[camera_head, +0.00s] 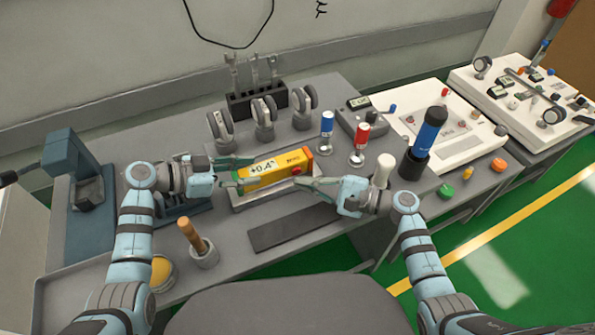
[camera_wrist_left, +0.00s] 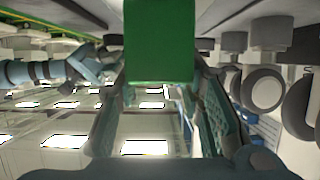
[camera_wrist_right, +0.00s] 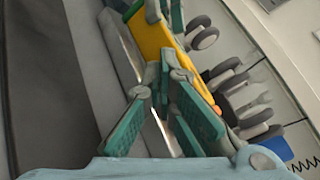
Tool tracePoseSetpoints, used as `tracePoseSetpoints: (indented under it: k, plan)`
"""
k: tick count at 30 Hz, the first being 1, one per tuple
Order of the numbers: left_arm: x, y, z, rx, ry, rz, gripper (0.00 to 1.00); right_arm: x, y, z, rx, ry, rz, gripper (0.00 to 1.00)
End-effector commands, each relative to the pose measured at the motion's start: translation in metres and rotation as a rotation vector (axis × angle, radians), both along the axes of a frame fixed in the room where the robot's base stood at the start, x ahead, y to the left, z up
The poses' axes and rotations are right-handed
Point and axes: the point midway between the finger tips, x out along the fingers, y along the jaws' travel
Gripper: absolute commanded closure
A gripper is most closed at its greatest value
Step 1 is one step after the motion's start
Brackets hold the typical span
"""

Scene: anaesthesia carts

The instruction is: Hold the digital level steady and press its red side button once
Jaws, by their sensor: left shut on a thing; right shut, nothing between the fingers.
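The digital level (camera_head: 268,172) is a yellow bar with a "+0.4°" display, a green left end and an orange right end. Its red side button (camera_head: 297,170) faces me near the right end. My left gripper (camera_head: 238,173) is shut on the green end, which fills the gap between the fingers in the left wrist view (camera_wrist_left: 158,42). My right gripper (camera_head: 311,183) is shut and empty, its tips close beside the button end. In the right wrist view the level (camera_wrist_right: 160,45) lies just beyond the fingers; I cannot tell whether they touch the button.
A shallow grey tray (camera_head: 238,205) lies beneath the level; a dark flat strip (camera_head: 290,228) is in front. Caster wheels (camera_head: 264,118) stand behind. Blue (camera_head: 327,123) and red (camera_head: 362,135) capped pieces and a dark blue cylinder (camera_head: 428,132) stand right. A wooden-handled tool (camera_head: 190,232) stands front left.

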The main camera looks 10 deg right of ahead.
Motion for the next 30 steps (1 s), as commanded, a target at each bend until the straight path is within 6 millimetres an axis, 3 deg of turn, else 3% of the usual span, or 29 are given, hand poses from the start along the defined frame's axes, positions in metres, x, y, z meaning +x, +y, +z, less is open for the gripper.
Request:
tracePoseSetpoints:
  k: [30]
  plan:
    - [0.0000,0.0006,-0.0001,0.000,0.000,0.000,1.00,0.0081,0.0034,0.0002,0.000,0.000,0.000,1.00]
